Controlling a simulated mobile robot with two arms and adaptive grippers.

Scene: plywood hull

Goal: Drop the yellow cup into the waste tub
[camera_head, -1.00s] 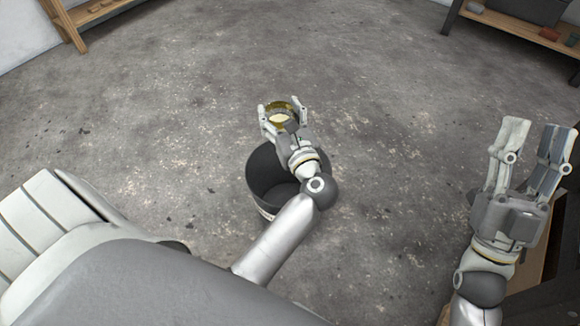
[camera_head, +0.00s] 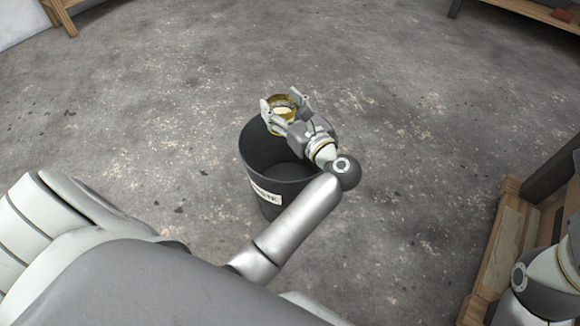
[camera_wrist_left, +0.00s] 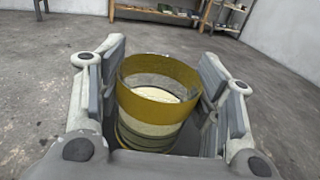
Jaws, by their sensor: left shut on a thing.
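The yellow cup (camera_head: 283,106) is held in my left gripper (camera_head: 281,110), which is shut on it. In the left wrist view the cup (camera_wrist_left: 158,100) sits upright between the two fingers, its open top showing a pale inside. The waste tub (camera_head: 262,160) is a dark round bin with a white label, standing on the floor. In the head view the gripper and cup overlap the tub's far rim; how high they are above it is hard to tell. Of my right arm only a part shows at the lower right edge; its gripper is out of view.
A wooden pallet-like stand (camera_head: 508,240) is at the right. A wooden shelf (camera_head: 535,12) is at the top right and a wooden leg (camera_head: 62,14) at the top left. The concrete floor around the tub is clear.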

